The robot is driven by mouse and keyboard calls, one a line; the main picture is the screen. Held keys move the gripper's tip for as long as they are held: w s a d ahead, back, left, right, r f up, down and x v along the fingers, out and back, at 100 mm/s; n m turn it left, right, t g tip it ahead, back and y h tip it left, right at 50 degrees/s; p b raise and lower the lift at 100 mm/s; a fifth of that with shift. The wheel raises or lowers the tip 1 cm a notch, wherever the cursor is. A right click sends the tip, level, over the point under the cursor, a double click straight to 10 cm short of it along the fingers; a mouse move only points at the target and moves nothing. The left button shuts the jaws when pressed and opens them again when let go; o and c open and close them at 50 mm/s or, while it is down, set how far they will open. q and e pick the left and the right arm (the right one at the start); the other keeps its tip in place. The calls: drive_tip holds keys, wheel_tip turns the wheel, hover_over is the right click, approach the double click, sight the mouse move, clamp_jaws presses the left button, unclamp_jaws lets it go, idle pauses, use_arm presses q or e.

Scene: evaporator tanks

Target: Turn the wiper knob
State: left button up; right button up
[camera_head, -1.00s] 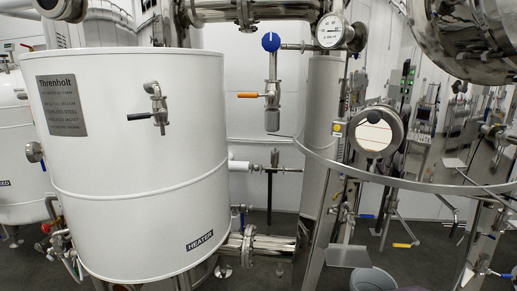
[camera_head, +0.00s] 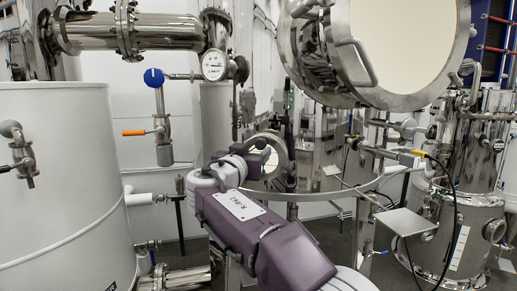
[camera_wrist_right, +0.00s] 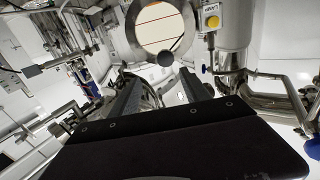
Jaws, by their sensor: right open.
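A round sight glass (camera_wrist_right: 160,28) with a pale face and red lines is at the top of the right wrist view. A small dark round knob (camera_wrist_right: 166,58), which looks like the wiper knob, sits at its lower rim. In the head view the sight glass (camera_head: 258,160) is partly hidden behind my right gripper (camera_head: 264,150), and I cannot make out the knob there. My right gripper's fingers also show in the right wrist view (camera_wrist_right: 160,86). They are apart and empty, below the knob in the picture and not visibly touching it. My left gripper is not in view.
A yellow button on a grey box (camera_wrist_right: 211,20) is right of the sight glass. A curved steel rail (camera_head: 335,195) runs behind my right arm. A large steel vessel with a round window (camera_head: 415,45) hangs at upper right. A white tank (camera_head: 65,190) stands at left.

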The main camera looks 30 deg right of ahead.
sight(260, 143)
drive_tip(key=p+x, duration=0.1)
drive_tip(key=x, duration=0.1)
drive_tip(key=p+x, duration=0.2)
drive_tip(key=x, duration=0.1)
drive_tip(key=w+p+x, duration=0.1)
drive_tip(key=p+x, duration=0.1)
drive_tip(key=x, duration=0.1)
drive_tip(key=shift+a, duration=0.25)
drive_tip(key=shift+w+d+f, duration=0.15)
drive_tip(key=shift+w+d, duration=0.05)
drive_tip(key=shift+w, duration=0.1)
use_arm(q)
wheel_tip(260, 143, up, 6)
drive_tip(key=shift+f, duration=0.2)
use_arm(e)
drive_tip(key=shift+s, duration=0.1)
drive_tip(key=shift+c, duration=0.3)
